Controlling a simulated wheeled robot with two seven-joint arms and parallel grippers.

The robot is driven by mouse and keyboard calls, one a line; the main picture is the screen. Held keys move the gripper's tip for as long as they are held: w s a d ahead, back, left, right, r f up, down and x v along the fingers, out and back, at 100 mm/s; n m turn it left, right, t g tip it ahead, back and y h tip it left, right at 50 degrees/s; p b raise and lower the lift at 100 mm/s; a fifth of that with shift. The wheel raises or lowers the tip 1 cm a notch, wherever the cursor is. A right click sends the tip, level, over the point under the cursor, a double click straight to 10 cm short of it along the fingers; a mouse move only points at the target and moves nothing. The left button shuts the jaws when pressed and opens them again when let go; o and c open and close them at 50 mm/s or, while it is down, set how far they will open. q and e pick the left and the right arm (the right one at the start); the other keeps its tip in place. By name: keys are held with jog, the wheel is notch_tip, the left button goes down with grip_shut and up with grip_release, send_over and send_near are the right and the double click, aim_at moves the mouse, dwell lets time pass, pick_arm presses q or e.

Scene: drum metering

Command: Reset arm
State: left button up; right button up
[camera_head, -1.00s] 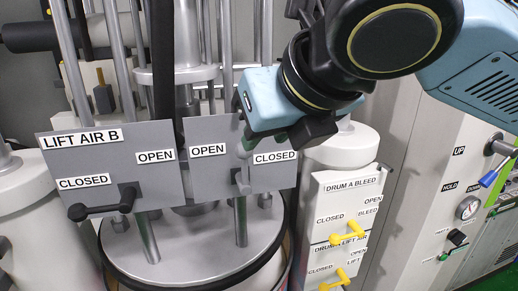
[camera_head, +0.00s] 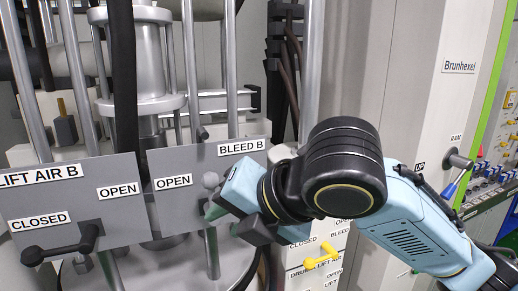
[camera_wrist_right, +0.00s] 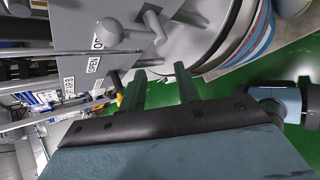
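My right gripper (camera_head: 222,208) is at the lower right edge of the grey BLEED B panel (camera_head: 180,190). In the right wrist view its two dark green fingers (camera_wrist_right: 160,88) stand apart with nothing between them. A grey valve handle (camera_wrist_right: 152,28) with a round knob lies just beyond the fingertips, apart from them. In the head view only a grey knob (camera_head: 210,180) of it shows beside the gripper; the rest and the panel's CLOSED label are hidden. My left gripper is not in view.
The LIFT AIR B panel (camera_head: 60,205) with a black handle (camera_head: 62,246) is at the left. A white valve panel with a yellow handle (camera_head: 322,256) sits below my right arm. A blue-handled RAM lever (camera_head: 455,175) is at the right. Vertical rods stand behind the panels.

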jog(key=s+d+f+m, duration=0.1)
jog(key=d+f+m, duration=0.2)
jog(key=f+m, duration=0.35)
jog(key=d+f+m+h, duration=0.1)
jog(key=d+f+m, duration=0.3)
jog(key=f+m, duration=0.25)
jog(key=s+d+f+m, duration=0.1)
jog(key=d+f+m, duration=0.2)
jog(key=f+m, duration=0.35)
jog(key=s+d+f+m+g+h, duration=0.3)
jog(key=s+d+f+m+h, duration=0.3)
jog(key=s+d+f+m, duration=0.85)
jog(key=s+d+f+n+g+b, duration=0.15)
jog(key=f+b, duration=0.25)
jog(key=f, duration=1.4)
jog(key=s+f+t+b, duration=0.15)
jog(key=f+b, duration=0.25)
jog(key=f, duration=1.3)
jog(key=s+d+f+g+b, duration=0.1)
jog(key=s+f+b, duration=0.3)
jog(key=s+f, duration=0.4)
jog(key=s+d+f+g+b, duration=0.1)
jog(key=s+d+f+b, duration=0.1)
jog(key=s+f, duration=0.7)
notch_tip(320, 180, down, 5)
jog(key=shift+s+f+h+b, duration=0.2)
jog(key=shift+h+b, duration=0.1)
jog(key=shift+b, duration=0.55)
